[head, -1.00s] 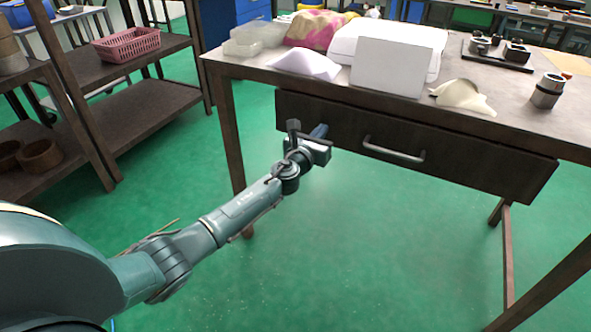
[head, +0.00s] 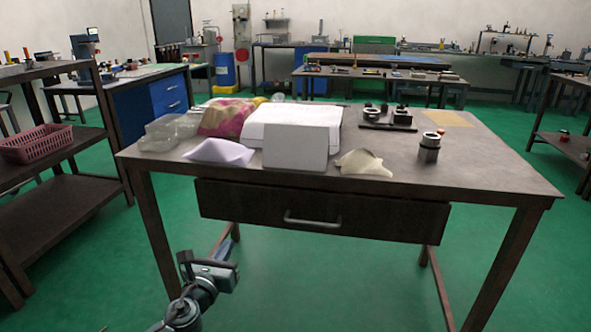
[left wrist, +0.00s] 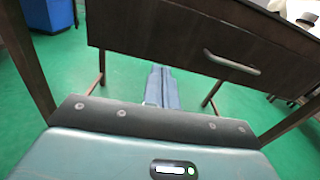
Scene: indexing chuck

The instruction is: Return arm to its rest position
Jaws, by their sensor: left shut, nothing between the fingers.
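My left arm comes in at the bottom of the head view, its wrist low in front of the workbench (head: 480,183). My left gripper (head: 225,250) is shut and empty, pointing towards the space below the bench. In the left wrist view its two blue-grey fingers (left wrist: 162,88) lie side by side against the green floor, below the drawer (left wrist: 190,45). The gripper is apart from the dark drawer front (head: 370,216) and its metal handle (head: 312,222). My right gripper is not in view.
On the bench are a white box (head: 295,125), a grey panel (head: 294,145), clear containers (head: 170,130), crumpled cloths, a dark fixture plate (head: 388,123) and a metal cylinder (head: 429,149). A shelf with a pink basket (head: 37,144) stands left. The floor around is open.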

